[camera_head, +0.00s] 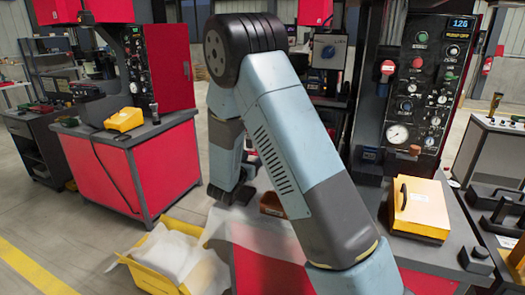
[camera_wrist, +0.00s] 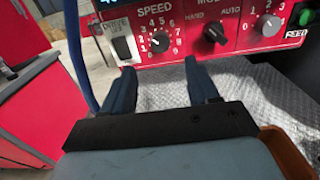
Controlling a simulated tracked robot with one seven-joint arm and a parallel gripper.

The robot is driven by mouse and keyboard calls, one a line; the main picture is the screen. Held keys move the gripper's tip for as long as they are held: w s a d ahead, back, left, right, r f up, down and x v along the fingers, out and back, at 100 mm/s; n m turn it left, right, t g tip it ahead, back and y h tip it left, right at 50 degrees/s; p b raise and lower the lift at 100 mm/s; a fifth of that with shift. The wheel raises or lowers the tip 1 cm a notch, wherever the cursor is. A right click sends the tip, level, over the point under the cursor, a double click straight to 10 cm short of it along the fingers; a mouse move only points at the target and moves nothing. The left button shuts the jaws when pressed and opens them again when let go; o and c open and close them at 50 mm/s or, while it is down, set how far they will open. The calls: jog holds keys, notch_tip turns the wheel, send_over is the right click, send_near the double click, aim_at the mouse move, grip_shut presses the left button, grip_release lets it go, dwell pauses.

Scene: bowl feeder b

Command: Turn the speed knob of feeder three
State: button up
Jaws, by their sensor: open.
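In the wrist view, the black speed knob (camera_wrist: 160,42) sits on a red control panel (camera_wrist: 185,45) under the word SPEED, with a ring of white numbers around it. My gripper (camera_wrist: 159,65) is open and empty, with two dark blue fingers pointing at the panel. The knob shows between and beyond the fingertips, apart from both. A small tag (camera_wrist: 296,34) is at the panel's lower right; I cannot read it surely as feeder three. In the head view my arm fills the middle, and neither my gripper nor this panel can be made out.
A black HAND/AUTO mode knob (camera_wrist: 215,33), a grey numbered knob (camera_wrist: 268,25) and a green button (camera_wrist: 305,17) are to the right. A blue cable (camera_wrist: 78,55) hangs at the left. A textured pale surface (camera_wrist: 165,88) lies below.

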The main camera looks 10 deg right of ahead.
jog(key=x, duration=0.9)
jog(key=shift+d, duration=0.15)
jog(key=shift+w, duration=0.1)
jog(key=c, duration=1)
jog(key=shift+c, duration=0.2)
